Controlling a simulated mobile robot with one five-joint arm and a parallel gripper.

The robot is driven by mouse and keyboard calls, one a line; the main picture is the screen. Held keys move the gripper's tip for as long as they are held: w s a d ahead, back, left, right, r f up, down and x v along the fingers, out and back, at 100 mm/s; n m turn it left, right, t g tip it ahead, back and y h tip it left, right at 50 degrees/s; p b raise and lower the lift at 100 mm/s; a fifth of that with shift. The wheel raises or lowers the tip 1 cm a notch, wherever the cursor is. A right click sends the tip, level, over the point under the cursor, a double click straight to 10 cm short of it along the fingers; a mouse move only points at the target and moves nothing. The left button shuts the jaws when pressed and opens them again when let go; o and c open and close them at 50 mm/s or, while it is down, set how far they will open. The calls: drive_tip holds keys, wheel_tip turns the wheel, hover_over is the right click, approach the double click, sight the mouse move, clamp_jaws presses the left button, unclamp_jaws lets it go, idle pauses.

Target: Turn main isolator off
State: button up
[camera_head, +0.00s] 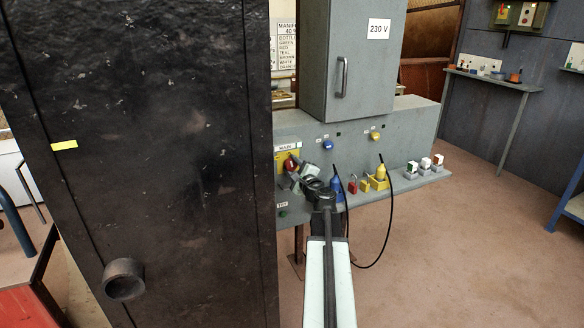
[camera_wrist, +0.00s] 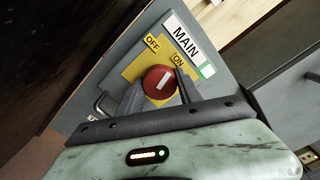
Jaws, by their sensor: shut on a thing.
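The main isolator is a red round knob (camera_wrist: 158,82) on a yellow plate (camera_wrist: 137,70) marked OFF and ON, under a white MAIN label (camera_wrist: 186,40). The knob's white mark slants up and right, roughly toward the ON side. My gripper (camera_wrist: 158,90) has one finger on each side of the knob and is shut on it. In the head view the red knob (camera_head: 291,163) is small and partly covered by my gripper (camera_head: 300,174), which reaches it from the right.
A large dark panel (camera_head: 150,150) stands close on the left, with a round pipe stub (camera_head: 123,279). A grey 230 V cabinet (camera_head: 352,60) is above. Blue, red and yellow plugs and padlocks sit on the ledge (camera_head: 400,182) to the right, with a hanging black cable (camera_head: 388,225). Open floor lies at right.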

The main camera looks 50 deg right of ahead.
drive_tip(key=n, duration=0.7)
drive_tip(key=shift+w+r, duration=0.1)
drive_tip(key=n, duration=0.3)
drive_tip(key=shift+n, duration=0.4)
drive_tip(key=shift+r+n, duration=0.1)
drive_tip(key=shift+n, duration=1.8)
drive_tip(key=o, duration=1.4)
drive_tip(key=shift+w, duration=0.1)
drive_tip(key=shift+c, duration=0.2)
